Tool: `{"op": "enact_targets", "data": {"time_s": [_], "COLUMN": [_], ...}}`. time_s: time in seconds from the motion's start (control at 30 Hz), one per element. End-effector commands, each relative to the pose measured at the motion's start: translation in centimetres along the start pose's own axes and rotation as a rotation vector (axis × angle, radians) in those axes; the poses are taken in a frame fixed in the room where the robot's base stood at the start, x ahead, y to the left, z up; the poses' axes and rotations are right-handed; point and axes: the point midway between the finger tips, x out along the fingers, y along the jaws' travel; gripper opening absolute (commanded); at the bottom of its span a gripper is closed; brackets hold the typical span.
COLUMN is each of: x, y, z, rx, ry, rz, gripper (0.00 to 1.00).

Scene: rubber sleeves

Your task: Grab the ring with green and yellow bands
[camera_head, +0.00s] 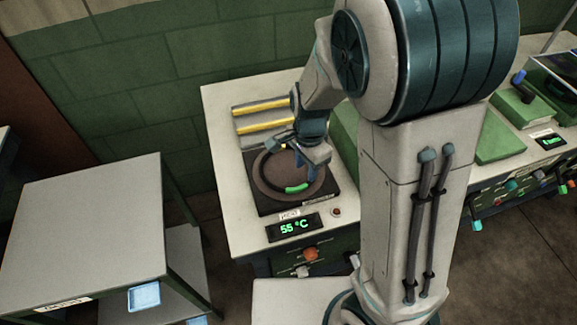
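A dark ring with a green band (297,188) lies on the round brown plate (287,175) of a black square heating unit. A small yellow patch shows near the ring's far side, close to my gripper. My gripper (312,168) points down over the right and far part of the plate. Its fingers overlap the ring in this view and hide part of it. I cannot tell whether the fingers touch the ring or are open or shut.
A display reading 55 °C (293,227) sits in front of the heating unit. A grey block with yellow stripes (262,129) lies behind it. Green boxes (498,139) stand to the right. A grey stand (85,225) is at left, apart from the worktable (226,190).

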Motion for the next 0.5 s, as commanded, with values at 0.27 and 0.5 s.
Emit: {"op": "enact_targets", "data": {"time_s": [0.27,0.5], "x": [1.9,5.2], "y": [0.1,0.2], "z": [0.2,0.7], "rx": [0.0,-0.001], "ry": [0.0,0.0], "rz": [0.003,0.003], "gripper": [0.35,0.35]}}
